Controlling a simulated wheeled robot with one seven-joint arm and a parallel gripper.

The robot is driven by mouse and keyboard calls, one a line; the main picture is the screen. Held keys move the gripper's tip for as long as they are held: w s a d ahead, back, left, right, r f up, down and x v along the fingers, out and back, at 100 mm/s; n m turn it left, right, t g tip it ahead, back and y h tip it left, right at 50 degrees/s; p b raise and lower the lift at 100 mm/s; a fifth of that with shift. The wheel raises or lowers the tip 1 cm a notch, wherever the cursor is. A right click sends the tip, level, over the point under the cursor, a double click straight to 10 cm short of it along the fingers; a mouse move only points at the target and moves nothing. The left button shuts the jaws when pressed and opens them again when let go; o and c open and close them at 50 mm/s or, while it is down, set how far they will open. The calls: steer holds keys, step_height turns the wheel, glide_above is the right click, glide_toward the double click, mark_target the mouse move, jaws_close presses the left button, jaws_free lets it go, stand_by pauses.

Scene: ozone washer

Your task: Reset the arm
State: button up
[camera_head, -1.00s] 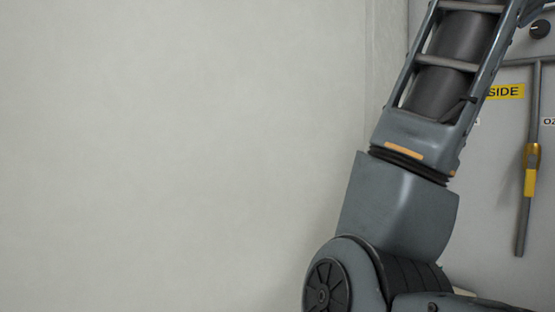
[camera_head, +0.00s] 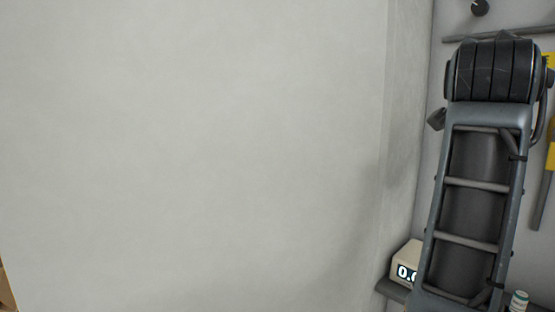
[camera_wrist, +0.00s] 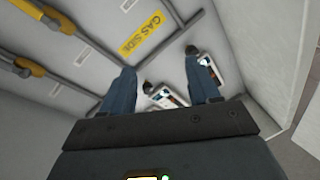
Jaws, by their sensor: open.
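My gripper (camera_wrist: 164,88) shows in the wrist view with its two blue-grey fingers spread apart. It is open, and nothing is held between the fingers. Small boxy items (camera_wrist: 165,97) show beyond the gap, partly hidden by the gripper body. In the head view my arm stands at the right side, and my gripper is not visible there.
A grey panel has a yellow "GAS SIDE" label (camera_wrist: 143,33) and yellow-handled levers (camera_wrist: 75,40). In the head view, a cream device with a digital display (camera_head: 406,271) sits on a dark shelf (camera_head: 392,290) beside my arm. A small white bottle (camera_head: 519,301) is at lower right. A bare wall (camera_head: 200,150) fills the left.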

step_height(320, 180, down, 11)
steer(key=a+n+t+y, duration=0.2)
steer(key=a+n, duration=0.1)
steer(key=n, duration=0.2)
steer(key=s+a+f+n+t+y, duration=0.1)
steer(key=s+a+f+n+y, duration=0.2)
steer(key=f, duration=0.6)
steer(key=s+a+f+n+y, duration=0.1)
steer(key=s+f+n+y, duration=0.2)
steer(key=s+f, duration=0.45)
steer(key=s+a+f+n+t+y, duration=0.1)
steer(key=s+a+f+n+y, duration=0.15)
steer(key=f, duration=0.85)
steer(key=s+a+f+n+g+y, duration=0.1)
steer(key=s+f, duration=0.3)
steer(key=s, duration=0.3)
steer(key=s+a+f+n+g+y, duration=0.1)
steer(key=s+f+y, duration=0.1)
steer(key=s+f, duration=0.35)
steer(key=s+a+g, duration=0.1)
steer(key=s, duration=0.9)
steer(key=s+a+r+m, duration=0.1)
steer(key=s+a, duration=0.1)
steer(key=s, duration=0.8)
steer(key=shift+s+a+r+g+y, duration=0.2)
steer(key=shift+s+r+g+y, duration=0.05)
steer(key=shift+s+g+y, duration=0.15)
steer(key=shift+w, duration=0.15)
